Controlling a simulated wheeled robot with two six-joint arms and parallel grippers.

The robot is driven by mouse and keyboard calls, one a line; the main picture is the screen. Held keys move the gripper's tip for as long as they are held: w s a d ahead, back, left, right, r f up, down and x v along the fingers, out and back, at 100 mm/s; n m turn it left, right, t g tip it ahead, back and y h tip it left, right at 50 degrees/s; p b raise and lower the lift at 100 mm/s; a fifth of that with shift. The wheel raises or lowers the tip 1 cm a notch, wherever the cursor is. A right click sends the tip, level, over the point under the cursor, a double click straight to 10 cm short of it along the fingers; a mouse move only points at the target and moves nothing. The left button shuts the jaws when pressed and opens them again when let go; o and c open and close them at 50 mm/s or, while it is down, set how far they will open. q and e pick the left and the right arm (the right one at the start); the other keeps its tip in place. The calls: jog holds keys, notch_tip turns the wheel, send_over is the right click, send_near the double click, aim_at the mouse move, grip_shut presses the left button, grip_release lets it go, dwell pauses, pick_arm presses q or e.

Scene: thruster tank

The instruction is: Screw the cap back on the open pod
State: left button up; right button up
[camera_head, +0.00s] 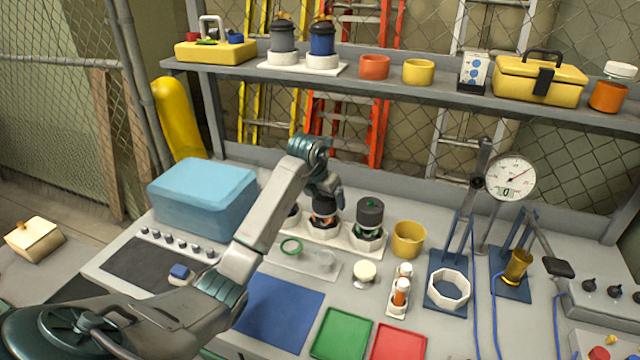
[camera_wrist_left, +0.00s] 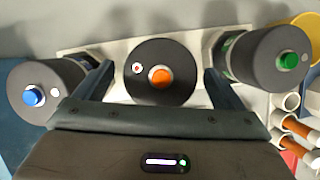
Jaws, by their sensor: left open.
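Three dark-capped pods stand in a white holder (camera_head: 345,238). In the left wrist view, the orange-button pod (camera_wrist_left: 159,92) is in the middle, the blue-button pod (camera_wrist_left: 42,92) at left and the green-button pod (camera_wrist_left: 262,58) at right. The green-button pod also shows in the head view (camera_head: 370,213). My left gripper (camera_head: 324,198) points down over the middle pod. Its open fingers, seen in the left wrist view (camera_wrist_left: 160,82), are on either side of that pod's dark top; contact is unclear. I cannot tell which pod is open, and no loose cap is clear.
A blue box (camera_head: 203,196) stands left. Blue, green (camera_head: 342,334) and red mats lie in front. A gauge stand (camera_head: 510,178) is right.

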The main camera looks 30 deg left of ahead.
pick_arm(q)
jog(key=shift+w+f, duration=0.2)
jog(key=shift+f, duration=0.3)
pick_arm(e)
jog(key=shift+d+r, duration=0.15)
jog(key=shift+d, duration=0.15)
pick_arm(q)
jog(key=c, duration=1.1)
jog(key=shift+o, duration=1.4)
jog(key=shift+c, duration=1)
pick_arm(e)
jog(key=shift+a, duration=0.2)
